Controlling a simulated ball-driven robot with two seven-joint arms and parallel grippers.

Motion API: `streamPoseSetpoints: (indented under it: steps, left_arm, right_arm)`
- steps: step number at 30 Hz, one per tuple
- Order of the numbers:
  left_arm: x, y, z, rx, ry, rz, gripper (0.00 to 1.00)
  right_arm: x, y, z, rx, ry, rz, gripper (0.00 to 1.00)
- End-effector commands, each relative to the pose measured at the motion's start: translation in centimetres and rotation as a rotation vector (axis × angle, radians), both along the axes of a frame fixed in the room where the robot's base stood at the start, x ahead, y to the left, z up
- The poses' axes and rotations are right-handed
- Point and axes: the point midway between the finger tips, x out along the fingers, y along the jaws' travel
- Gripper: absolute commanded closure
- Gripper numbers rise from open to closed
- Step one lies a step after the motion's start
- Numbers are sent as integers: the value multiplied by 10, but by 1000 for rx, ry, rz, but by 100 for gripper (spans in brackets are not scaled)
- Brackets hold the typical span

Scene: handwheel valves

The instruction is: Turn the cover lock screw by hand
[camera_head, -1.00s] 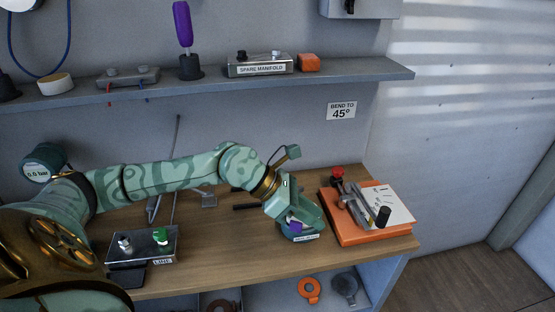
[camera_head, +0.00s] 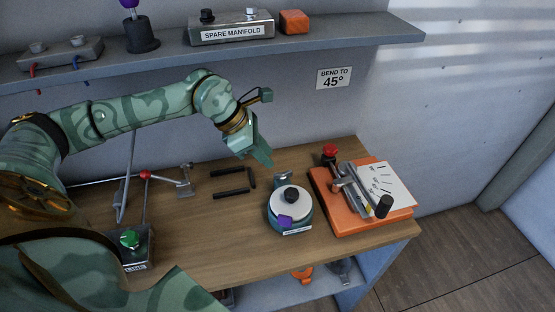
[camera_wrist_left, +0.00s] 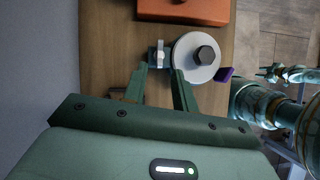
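A round teal unit (camera_head: 290,215) stands on the bench with a white disc cover (camera_head: 291,203), a dark knob (camera_head: 291,194) and a purple tab (camera_head: 285,221). In the left wrist view a small metal piece (camera_wrist_left: 160,55) shows beside the white disc (camera_wrist_left: 196,58). My left gripper (camera_head: 262,158) is above and behind the unit, touching nothing visible. Its fingers (camera_wrist_left: 159,78) are apart and empty. My right gripper is not seen.
An orange base with a clamp fixture (camera_head: 345,215) stands right of the unit. A box with a green knob (camera_head: 130,240) and a metal lever stand further left. A shelf (camera_head: 200,57) runs above.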

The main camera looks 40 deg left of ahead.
Motion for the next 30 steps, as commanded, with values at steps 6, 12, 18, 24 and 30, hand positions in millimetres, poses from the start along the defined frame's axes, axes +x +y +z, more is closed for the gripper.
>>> streamPoseSetpoints:
  steps: [6, 12, 18, 24, 30]
  left_arm:
    - [9, -12, -27, -4, 3, 0, 72]
    - [17, -21, -48, -3, 2, -1, 72]
    - [22, -26, -55, -1, -1, 0, 72]
    - [22, -27, -56, -2, 0, 0, 72]
    - [22, -27, -55, -2, 0, 0, 100]
  right_arm:
    - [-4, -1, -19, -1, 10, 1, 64]
    - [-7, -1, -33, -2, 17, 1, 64]
    - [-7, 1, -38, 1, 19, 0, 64]
    - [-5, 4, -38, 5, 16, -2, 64]
    - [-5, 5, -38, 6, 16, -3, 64]
